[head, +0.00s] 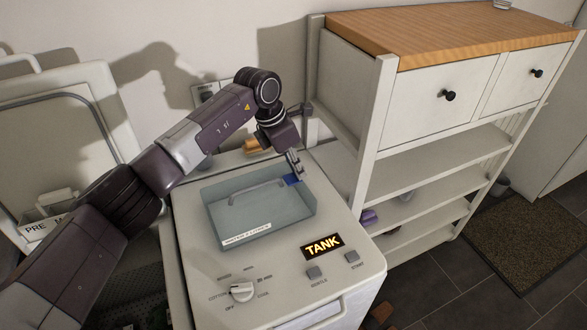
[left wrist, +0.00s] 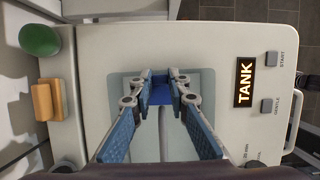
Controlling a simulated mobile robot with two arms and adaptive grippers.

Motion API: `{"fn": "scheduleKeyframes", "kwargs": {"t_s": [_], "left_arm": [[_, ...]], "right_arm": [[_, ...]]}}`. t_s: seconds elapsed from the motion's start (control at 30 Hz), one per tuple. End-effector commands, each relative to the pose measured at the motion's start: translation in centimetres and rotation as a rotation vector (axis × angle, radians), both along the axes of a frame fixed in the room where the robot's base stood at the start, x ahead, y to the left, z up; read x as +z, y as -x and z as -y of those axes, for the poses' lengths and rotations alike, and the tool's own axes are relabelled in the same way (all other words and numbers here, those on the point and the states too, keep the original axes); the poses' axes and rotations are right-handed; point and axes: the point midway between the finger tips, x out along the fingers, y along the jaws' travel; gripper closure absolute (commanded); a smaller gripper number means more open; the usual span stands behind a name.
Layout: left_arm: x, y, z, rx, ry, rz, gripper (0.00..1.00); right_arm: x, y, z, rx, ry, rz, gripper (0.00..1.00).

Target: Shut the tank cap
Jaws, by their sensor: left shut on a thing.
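The white toploader with the lit TANK sign (head: 322,246) stands in the middle of the head view; the sign also shows in the left wrist view (left wrist: 244,83). On its top is a translucent grey-blue panel (head: 262,222) with a bar handle (head: 256,191) and a white label. I cannot tell whether this panel is the tank cap or how far it is closed. My left gripper (head: 294,173) is at the panel's back right corner, shut on a small deep-blue piece (left wrist: 161,96). The fingers partly hide this piece. My right gripper is not in view.
A dial (head: 242,292) and two buttons sit on the machine's front. An orange block (left wrist: 48,100) and a green rounded thing (left wrist: 40,40) lie along its back edge. A shelf unit (head: 440,150) stands close on the right. The other toploader's raised lid (head: 60,120) is left.

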Motion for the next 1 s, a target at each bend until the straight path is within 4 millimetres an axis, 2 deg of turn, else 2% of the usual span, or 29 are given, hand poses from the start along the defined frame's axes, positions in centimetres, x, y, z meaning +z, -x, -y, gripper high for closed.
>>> {"fn": "scheduleKeyframes", "kwargs": {"t_s": [0.3, 0.87, 0.9, 1.0], "left_arm": [[-0.6, -0.02, 0.35, 0.0, -0.088, -0.046, 1.0], [-0.96, 0.18, 0.4, -0.004, -0.108, -0.061, 1.0], [-0.98, 0.19, 0.41, -0.004, -0.108, -0.062, 0.82], [-0.97, 0.18, 0.43, -0.003, -0.107, -0.061, 0.71]], "right_arm": [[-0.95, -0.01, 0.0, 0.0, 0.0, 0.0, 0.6], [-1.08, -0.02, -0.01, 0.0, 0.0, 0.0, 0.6], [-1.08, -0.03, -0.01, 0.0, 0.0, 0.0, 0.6], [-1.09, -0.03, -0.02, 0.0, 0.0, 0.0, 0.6]]}}
